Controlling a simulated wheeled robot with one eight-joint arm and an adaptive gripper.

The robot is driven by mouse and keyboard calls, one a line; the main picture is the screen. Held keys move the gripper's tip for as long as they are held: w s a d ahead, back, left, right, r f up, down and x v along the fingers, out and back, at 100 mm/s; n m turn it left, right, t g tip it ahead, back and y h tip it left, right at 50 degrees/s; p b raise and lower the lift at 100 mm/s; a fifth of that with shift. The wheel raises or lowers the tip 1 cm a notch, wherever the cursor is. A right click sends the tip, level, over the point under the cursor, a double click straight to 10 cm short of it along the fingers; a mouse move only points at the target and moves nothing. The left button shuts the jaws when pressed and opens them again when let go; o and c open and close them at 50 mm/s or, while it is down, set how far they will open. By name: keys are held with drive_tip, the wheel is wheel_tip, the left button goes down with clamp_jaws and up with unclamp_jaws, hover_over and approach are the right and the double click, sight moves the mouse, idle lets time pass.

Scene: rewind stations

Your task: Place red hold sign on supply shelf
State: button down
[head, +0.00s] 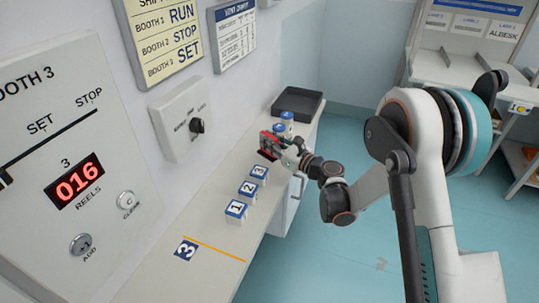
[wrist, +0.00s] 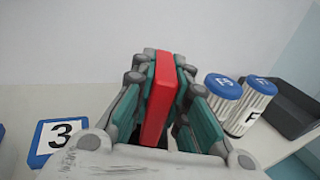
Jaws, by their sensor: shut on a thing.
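My gripper (head: 273,146) is shut on the red hold sign (head: 267,155), above the pale shelf (head: 196,215) along the left wall. In the wrist view the sign (wrist: 161,103) is a red slab seen nearly edge-on between the green finger pads of my gripper (wrist: 160,80). Its face and any lettering are hidden. I cannot tell if the sign touches the shelf. I cannot tell whether this ledge or the shelving unit (head: 519,160) at the right is the supply shelf.
Blocks numbered 1 (head: 236,210), 2 (head: 248,189) and 3 (head: 259,172) stand in a row on the pale shelf. Two blue-capped white cylinders (wrist: 248,108) stand right of my gripper, beside a dark tray (head: 298,102). The shelf's near end is mostly clear.

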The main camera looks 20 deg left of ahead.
sight(266, 154)
drive_tip(key=shift+f+b, duration=0.75)
drive_tip(key=shift+f, duration=1.4)
drive_tip(key=shift+f, duration=0.15)
drive_tip(key=c, duration=1.6)
unclamp_jaws()
drive_tip(key=shift+o, duration=0.2)
